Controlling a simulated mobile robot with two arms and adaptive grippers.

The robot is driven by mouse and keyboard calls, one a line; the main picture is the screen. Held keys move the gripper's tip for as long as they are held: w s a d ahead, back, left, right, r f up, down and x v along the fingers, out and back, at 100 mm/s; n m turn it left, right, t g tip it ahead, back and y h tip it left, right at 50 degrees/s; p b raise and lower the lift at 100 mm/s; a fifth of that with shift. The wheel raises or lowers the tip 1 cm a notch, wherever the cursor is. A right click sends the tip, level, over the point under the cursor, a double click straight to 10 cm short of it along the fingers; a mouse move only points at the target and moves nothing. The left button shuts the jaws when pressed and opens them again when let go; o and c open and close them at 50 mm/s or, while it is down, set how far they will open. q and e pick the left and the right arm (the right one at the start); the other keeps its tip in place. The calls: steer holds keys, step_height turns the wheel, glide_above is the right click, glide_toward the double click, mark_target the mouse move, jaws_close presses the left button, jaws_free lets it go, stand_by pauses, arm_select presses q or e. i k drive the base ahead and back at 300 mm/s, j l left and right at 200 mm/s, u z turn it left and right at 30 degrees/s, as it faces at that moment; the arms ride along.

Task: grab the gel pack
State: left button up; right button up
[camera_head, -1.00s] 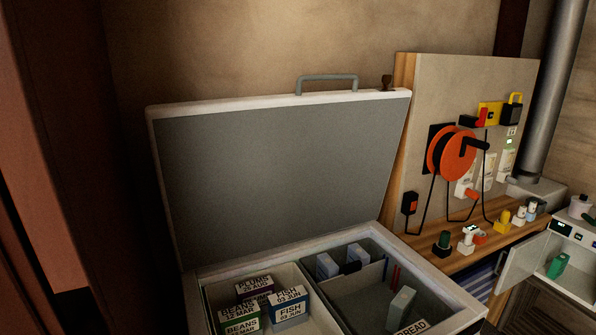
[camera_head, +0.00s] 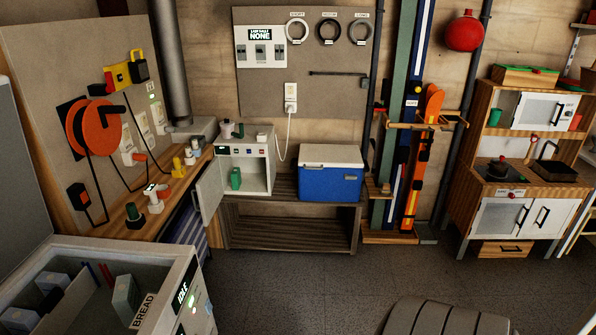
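No thing in view is clearly marked as the gel pack. The open chest freezer (camera_head: 104,252) stands at the lower left, cut off by the picture edge. Inside it are pale blue blocks (camera_head: 52,282) near its left part and an upright grey-green block (camera_head: 125,298) near the BREAD label. I cannot tell whether any of these is the gel pack. A blue cool box (camera_head: 330,182) with a shut white lid sits on a low wooden bench. Neither of my grippers is in view.
A small white cabinet (camera_head: 256,160) with its door open holds a green item (camera_head: 235,178). A board with an orange reel (camera_head: 97,127) stands behind the freezer. Skis (camera_head: 420,160) and a play kitchen (camera_head: 520,190) stand to the right. The floor (camera_head: 310,290) in the middle is clear.

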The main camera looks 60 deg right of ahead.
mark_target(236, 179)
steer(key=z, duration=1.35)
steer(key=i+l, duration=0.2)
steer(key=i, duration=0.35)
steer(key=i+l+z, duration=0.15)
steer(key=i, duration=0.4)
steer(key=i+l, duration=0.15)
steer(key=i, duration=0.45)
steer(key=k+l+z, duration=0.05)
